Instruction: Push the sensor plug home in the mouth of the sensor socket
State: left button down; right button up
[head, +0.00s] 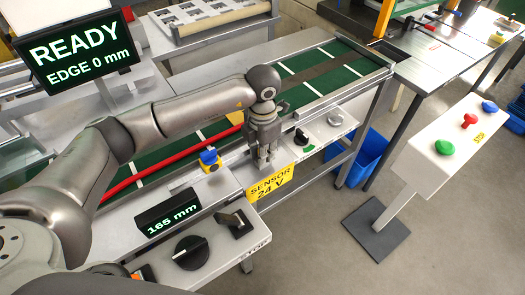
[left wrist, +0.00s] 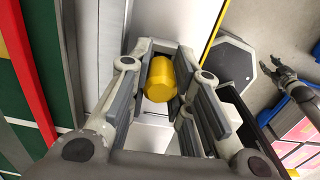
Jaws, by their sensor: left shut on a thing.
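My left gripper (head: 263,164) points down at the front rail of the conveyor bench, just behind the yellow "SENSOR 24 V" sign (head: 271,185). In the left wrist view its pads are shut on a yellow, blunt-ended cylindrical piece, the sensor plug (left wrist: 160,79). The plug sits between the fingers above a pale metal surface. I cannot make out the sensor socket; the fingers and plug cover that spot, so I cannot tell how deep the plug sits. My right gripper (left wrist: 276,72) seems to show at the right edge of the left wrist view, apart from the bench; its jaws are unclear.
A blue-and-yellow block (head: 209,159) stands left of the gripper by the red rail (head: 128,182). Knobs (head: 301,137) lie to the right on the rail. A "165 mm" display (head: 168,214) and black dial (head: 190,252) are nearer. A button pedestal (head: 445,150) stands right.

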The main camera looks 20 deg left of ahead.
pick_arm(q)
jog(key=shift+f, duration=0.1)
jog(key=c, duration=1.2)
grip_release()
jog(key=shift+c, duration=0.2)
jog(key=shift+w+r, duration=0.1)
jog(key=shift+r, duration=0.3)
notch_tip(320, 180, up, 11)
jog(key=shift+s+d, duration=0.15)
jog(key=shift+s, duration=0.05)
jog(key=shift+r, duration=0.15)
